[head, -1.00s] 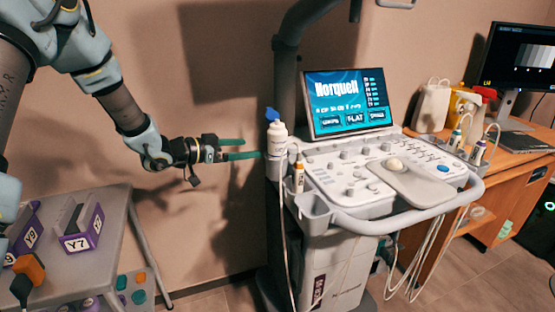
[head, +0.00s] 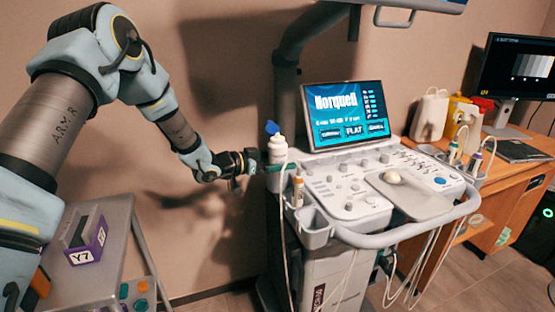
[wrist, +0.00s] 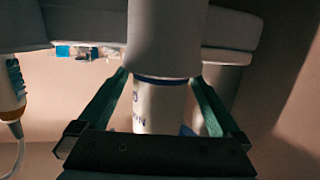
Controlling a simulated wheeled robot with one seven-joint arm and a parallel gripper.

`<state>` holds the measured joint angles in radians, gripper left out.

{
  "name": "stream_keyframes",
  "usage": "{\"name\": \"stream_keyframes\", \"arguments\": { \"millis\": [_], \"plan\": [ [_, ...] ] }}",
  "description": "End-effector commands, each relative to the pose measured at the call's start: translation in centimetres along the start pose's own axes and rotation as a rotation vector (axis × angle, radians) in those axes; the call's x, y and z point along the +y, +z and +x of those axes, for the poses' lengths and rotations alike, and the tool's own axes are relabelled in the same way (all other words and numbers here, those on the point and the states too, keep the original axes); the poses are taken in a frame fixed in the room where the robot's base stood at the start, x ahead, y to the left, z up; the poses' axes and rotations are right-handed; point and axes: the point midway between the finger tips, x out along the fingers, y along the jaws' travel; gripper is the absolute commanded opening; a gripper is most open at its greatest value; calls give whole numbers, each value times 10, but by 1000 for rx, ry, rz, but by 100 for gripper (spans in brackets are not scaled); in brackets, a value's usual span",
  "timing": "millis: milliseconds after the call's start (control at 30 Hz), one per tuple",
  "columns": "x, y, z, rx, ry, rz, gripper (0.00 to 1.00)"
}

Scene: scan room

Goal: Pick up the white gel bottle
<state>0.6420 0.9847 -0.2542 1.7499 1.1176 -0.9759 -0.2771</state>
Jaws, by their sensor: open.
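The white gel bottle (head: 277,150) with a blue cap stands upright at the left edge of the ultrasound cart (head: 345,238). My gripper (head: 268,167) has come in from the left at the lower part of the bottle. In the wrist view, my gripper's green fingers (wrist: 160,100) are open, one on each side of a white printed surface with a blue band, which appears to be the bottle (wrist: 158,112). A wider white shape covers the upper middle there. I cannot tell whether either finger touches the bottle.
An orange-banded probe (head: 298,190) with a cable hangs close to the right of the bottle. The cart's screen (head: 346,115) stands behind its control panel. A grey table (head: 112,235) with a purple-sided Y7 holder (head: 88,243) is at the lower left.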

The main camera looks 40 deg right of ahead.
Motion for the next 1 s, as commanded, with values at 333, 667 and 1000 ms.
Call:
{"name": "stream_keyframes", "arguments": {
  "millis": [333, 667, 1000],
  "plan": [
    [0, 0, 0, 0, -1, 0, 80],
    [0, 0, 0, 0, -1, 0, 43],
    [0, 0, 0, 0, -1, 0, 4]
  ]
}}
